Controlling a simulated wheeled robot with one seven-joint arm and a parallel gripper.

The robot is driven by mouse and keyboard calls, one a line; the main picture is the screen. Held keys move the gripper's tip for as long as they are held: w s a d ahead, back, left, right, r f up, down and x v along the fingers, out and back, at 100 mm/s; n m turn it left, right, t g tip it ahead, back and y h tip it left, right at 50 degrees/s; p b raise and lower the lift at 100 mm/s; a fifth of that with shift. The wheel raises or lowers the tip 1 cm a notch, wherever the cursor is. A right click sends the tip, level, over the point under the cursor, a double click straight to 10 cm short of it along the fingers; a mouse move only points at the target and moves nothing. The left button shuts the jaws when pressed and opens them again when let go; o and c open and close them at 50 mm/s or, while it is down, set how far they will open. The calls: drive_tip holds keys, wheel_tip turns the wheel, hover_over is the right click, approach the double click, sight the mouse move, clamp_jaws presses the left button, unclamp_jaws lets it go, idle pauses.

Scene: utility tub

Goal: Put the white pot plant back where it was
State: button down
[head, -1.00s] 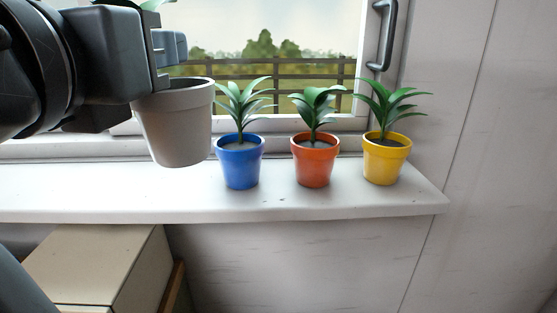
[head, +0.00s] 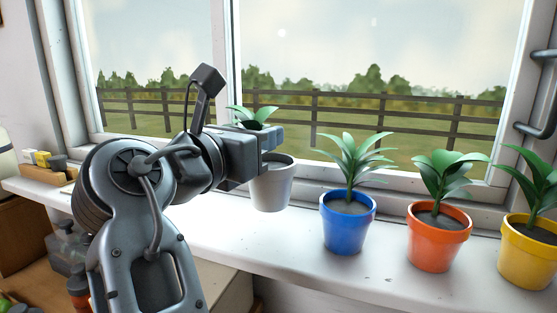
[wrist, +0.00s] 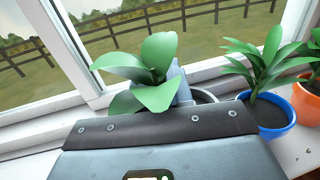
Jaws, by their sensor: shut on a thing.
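The white pot plant (head: 271,187) is held upright at the window, left of the blue pot. Its green leaves (head: 252,116) rise behind my gripper. My gripper (head: 268,150) is shut on the pot's rim. The sill's white top (head: 300,252) runs beneath; I cannot tell if the pot's base touches it. In the wrist view the plant's leaves (wrist: 147,70) stand just beyond the gripper body and hide most of the pot and the fingers.
Blue (head: 347,229), orange (head: 437,243) and yellow (head: 529,258) potted plants stand in a row to the right. The window frame (head: 226,80) is close behind. A wooden holder (head: 47,172) with small items sits at the sill's far left. The sill in front of the white pot is clear.

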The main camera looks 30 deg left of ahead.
drive_tip(key=shift+a+f+p, duration=0.15)
drive_tip(key=shift+f+p, duration=0.15)
drive_tip(key=shift+f, duration=1.75)
drive_tip(key=c, duration=1)
unclamp_jaws()
drive_tip(key=shift+f, duration=0.15)
drive_tip(key=shift+s, duration=0.2)
drive_tip(key=s, duration=0.4)
drive_tip(key=s+b, duration=0.1)
drive_tip(key=s, duration=0.6)
drive_tip(key=shift+s+d+b, duration=0.25)
drive_tip(key=shift+s+b, duration=0.05)
drive_tip(key=shift+b, duration=0.1)
